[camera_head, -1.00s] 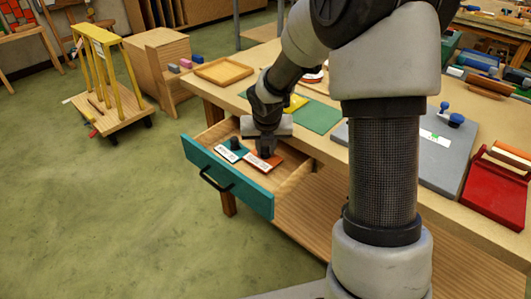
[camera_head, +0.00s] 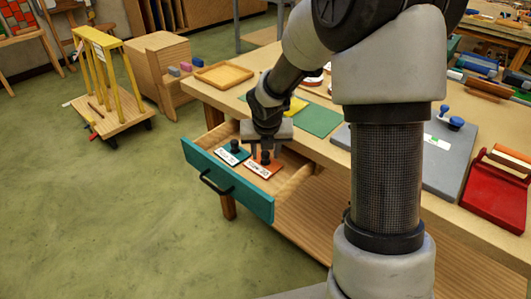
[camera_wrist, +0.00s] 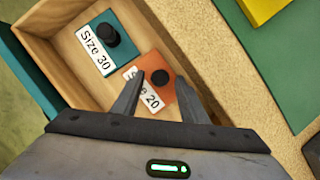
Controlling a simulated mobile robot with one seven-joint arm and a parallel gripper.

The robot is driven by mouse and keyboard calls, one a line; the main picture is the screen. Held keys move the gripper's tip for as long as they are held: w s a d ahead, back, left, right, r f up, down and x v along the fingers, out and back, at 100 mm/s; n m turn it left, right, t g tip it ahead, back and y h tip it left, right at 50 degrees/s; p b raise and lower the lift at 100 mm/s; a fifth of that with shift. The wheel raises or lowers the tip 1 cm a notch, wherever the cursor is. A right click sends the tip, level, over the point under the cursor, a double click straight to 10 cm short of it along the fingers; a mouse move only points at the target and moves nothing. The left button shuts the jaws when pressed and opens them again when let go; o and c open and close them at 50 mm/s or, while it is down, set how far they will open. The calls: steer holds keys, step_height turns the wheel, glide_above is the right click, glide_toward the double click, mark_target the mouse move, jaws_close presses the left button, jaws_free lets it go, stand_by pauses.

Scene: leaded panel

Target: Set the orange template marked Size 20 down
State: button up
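The orange template (camera_head: 264,166) lies flat in the open drawer (camera_head: 229,192), its black knob up. Its white Size 20 label is partly hidden by a finger in the wrist view, where the template (camera_wrist: 142,67) also shows. Beside it lies the teal template (camera_head: 232,154), marked Size 30, also with a black knob. My gripper (camera_head: 265,152) is above the orange template. In the wrist view my gripper (camera_wrist: 160,76) has its fingers apart on either side of the orange template's knob, with gaps between, and it holds nothing.
The drawer's wooden side walls stand close around the templates. The workbench top (camera_head: 220,100) above the drawer holds a green mat (camera_head: 318,119), a wooden tray (camera_head: 224,75), a grey slab and a red holder. A cart (camera_head: 108,98) stands on the floor at the left.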

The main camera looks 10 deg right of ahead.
steer(key=p+v, duration=0.4)
steer(key=v, duration=0.6)
steer(key=shift+r, duration=0.35)
steer(key=shift+s, duration=0.1)
stand_by(0.5)
